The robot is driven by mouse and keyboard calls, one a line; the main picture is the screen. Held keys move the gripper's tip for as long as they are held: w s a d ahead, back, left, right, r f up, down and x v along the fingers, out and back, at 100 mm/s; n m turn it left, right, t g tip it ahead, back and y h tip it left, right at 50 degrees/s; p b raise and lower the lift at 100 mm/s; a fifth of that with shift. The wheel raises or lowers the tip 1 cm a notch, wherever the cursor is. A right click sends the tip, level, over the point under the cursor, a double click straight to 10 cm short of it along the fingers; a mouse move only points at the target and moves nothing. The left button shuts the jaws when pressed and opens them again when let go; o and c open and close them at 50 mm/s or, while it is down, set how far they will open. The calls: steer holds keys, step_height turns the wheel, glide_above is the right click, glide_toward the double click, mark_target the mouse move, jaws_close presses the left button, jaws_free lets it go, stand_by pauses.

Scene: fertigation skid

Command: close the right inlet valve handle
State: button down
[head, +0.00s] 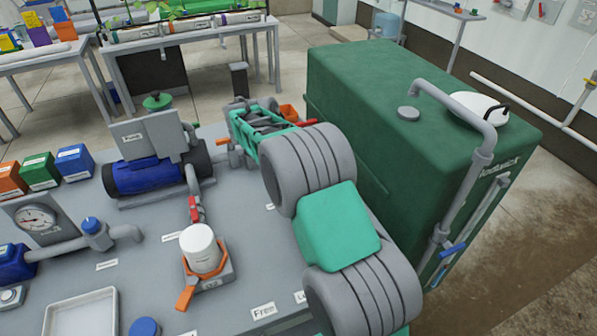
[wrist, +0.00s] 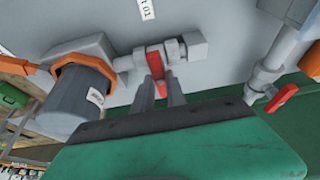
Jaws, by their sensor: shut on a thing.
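In the wrist view my gripper (wrist: 164,88) has its two grey fingers closed around a red valve handle (wrist: 155,64). The handle points toward me from a small grey valve body (wrist: 173,52). A second red handle (wrist: 282,98) sits on a pipe valve at the right, apart from my fingers. The frames do not show clearly which one is the right inlet valve. In the head view my arm's green wrist part reaches over the far edge of the skid. The fingertips are hidden there; a red handle (head: 305,122) shows just beside the arm.
A dark canister with an orange collar (wrist: 88,65) stands left of the held valve in the wrist view. In the head view a blue pump (head: 140,175), a white canister (head: 201,247) and a large green tank (head: 400,130) stand close to my arm.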

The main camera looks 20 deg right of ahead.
steer(key=shift+m, duration=0.3)
steer(key=c, duration=1.4)
jaws_free()
steer(key=shift+o, duration=0.2)
steer(key=p+v, duration=0.1)
steer(key=v, duration=0.6)
steer(key=shift+a+r, duration=0.2)
steer(key=shift+r, duration=0.15)
